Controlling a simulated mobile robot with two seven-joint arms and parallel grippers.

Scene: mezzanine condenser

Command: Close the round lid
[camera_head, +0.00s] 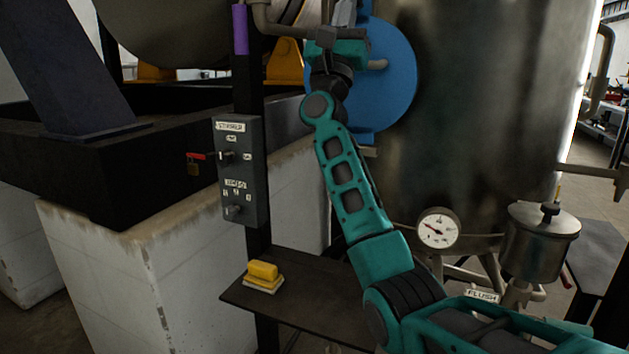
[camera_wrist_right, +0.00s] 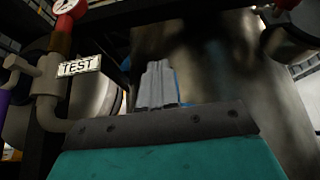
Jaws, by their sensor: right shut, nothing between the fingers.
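The round lid (camera_head: 398,82) is a large blue disc at the top middle of the head view, in front of the steel tank. My right arm and gripper cover its left part. I cannot tell how far it stands open. My right gripper (camera_head: 343,14) is up at the lid's upper left, its fingers shut together and empty. In the right wrist view the shut fingers (camera_wrist_right: 158,84) point up, with a sliver of blue (camera_wrist_right: 181,88) just behind them. Whether they touch the lid is unclear. My left gripper is out of view.
A pipe with a TEST tag (camera_wrist_right: 79,66) and a red-rimmed gauge (camera_wrist_right: 66,8) is left of my fingers. A grey control box (camera_head: 238,170) stands on a post left of my arm. A dark shelf (camera_head: 311,312) holds a yellow sponge (camera_head: 263,272). A gauge (camera_head: 438,229) is at right.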

